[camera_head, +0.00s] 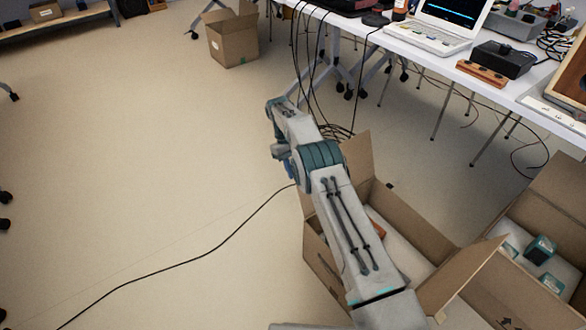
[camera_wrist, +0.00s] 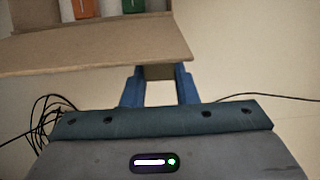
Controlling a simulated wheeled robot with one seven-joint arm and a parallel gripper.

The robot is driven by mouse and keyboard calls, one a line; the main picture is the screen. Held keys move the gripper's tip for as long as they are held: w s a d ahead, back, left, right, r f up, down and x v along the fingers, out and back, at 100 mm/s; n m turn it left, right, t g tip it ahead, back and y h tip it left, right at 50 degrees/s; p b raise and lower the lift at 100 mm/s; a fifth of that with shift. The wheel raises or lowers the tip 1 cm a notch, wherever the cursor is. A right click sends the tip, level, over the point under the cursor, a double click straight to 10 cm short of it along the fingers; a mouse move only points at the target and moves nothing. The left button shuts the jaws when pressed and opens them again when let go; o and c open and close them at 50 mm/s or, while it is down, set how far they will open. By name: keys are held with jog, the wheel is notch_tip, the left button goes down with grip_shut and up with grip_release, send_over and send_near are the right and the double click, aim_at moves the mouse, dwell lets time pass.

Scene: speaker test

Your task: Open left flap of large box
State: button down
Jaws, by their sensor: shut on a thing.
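The large cardboard box (camera_head: 318,257) stands open on the floor, partly hidden behind my arm in the head view. Its far flap (camera_head: 358,160) stands up and its right flap (camera_head: 462,282) tilts outward. The left flap is mostly hidden by my arm in the head view. In the wrist view a wide cardboard flap (camera_wrist: 95,48) spans the upper left. My gripper (camera_wrist: 159,82) has its blue fingers on either side of a small brown cardboard piece (camera_wrist: 158,72) and is shut on it; this appears to be the left flap.
Orange and green items (camera_wrist: 85,8) show beyond the cardboard. A second open box (camera_head: 560,230) with small packages stands close on the right. A white table (camera_head: 440,62) with electronics is behind.

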jog(key=c, duration=1.1)
grip_release()
jog(key=shift+s+f, duration=0.15)
jog(key=shift+f, duration=0.25)
jog(key=shift+r, duration=0.3)
notch_tip(320, 180, up, 4)
jog(key=shift+f+p, duration=0.1)
jog(key=shift+p, duration=0.85)
jog(key=s+d+r+p, duration=0.1)
jog(key=d+r, duration=0.1)
jog(key=d, duration=0.1)
jog(key=d+r+p, duration=0.1)
jog(key=d+r, duration=0.1)
jog(key=d, duration=0.2)
jog(key=s+d+r+p, duration=0.1)
jog(key=d+r, duration=0.2)
jog(key=d, duration=0.1)
jog(key=shift+s+d, duration=0.25)
jog(key=shift+s, duration=0.1)
jog(key=shift+c, duration=0.4)
